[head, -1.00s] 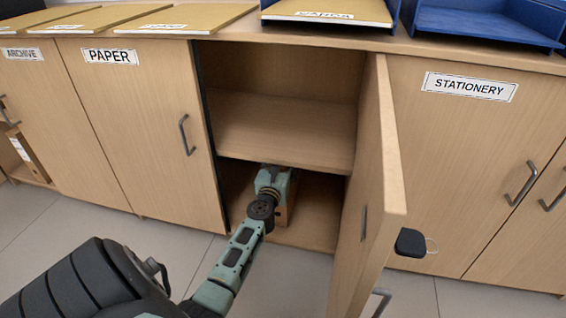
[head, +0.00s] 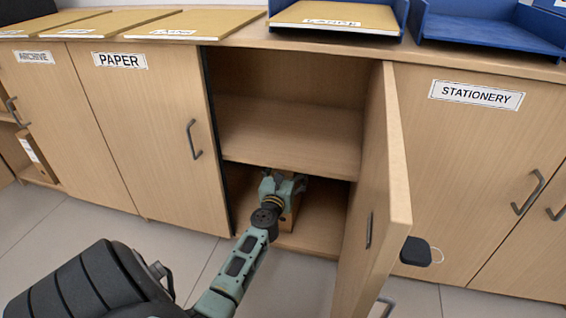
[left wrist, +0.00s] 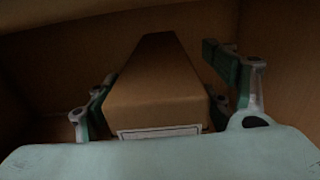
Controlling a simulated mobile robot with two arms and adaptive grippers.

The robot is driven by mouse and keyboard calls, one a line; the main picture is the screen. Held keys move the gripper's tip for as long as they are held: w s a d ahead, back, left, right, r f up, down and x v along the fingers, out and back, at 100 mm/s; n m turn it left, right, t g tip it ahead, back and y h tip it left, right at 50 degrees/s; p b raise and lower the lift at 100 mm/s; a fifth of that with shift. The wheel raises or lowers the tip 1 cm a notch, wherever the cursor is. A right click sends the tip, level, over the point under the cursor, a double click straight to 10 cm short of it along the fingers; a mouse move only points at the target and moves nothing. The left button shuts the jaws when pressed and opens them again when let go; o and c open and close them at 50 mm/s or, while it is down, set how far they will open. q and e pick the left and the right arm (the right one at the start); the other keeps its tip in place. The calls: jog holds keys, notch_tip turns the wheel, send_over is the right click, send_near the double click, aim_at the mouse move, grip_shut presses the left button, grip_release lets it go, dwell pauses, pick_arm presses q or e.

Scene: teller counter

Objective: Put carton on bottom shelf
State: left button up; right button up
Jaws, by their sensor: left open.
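The brown carton (head: 291,215) stands on the bottom shelf (head: 318,228) of the open cabinet, mostly hidden behind my left gripper (head: 284,188) in the head view. In the left wrist view the carton (left wrist: 158,85) runs away from the camera, with a white label at its near end. The open fingers of my left gripper (left wrist: 165,95) are on either side of it. A gap shows at the right finger; I cannot tell whether the left finger touches the carton. My right gripper is not in view.
The cabinet door (head: 378,180) stands open to the right of my left arm. The middle shelf (head: 290,135) is empty above the gripper. Closed doors marked PAPER (head: 150,130) and STATIONERY (head: 470,170) flank the opening. Blue trays (head: 490,35) sit on the counter.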

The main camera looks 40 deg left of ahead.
pick_arm(q)
jog(key=v, duration=1)
jog(key=shift+s+d+p, duration=0.15)
jog(key=shift+s+p, duration=0.2)
jog(key=shift+s, duration=0.05)
jog(key=shift+r, duration=0.15)
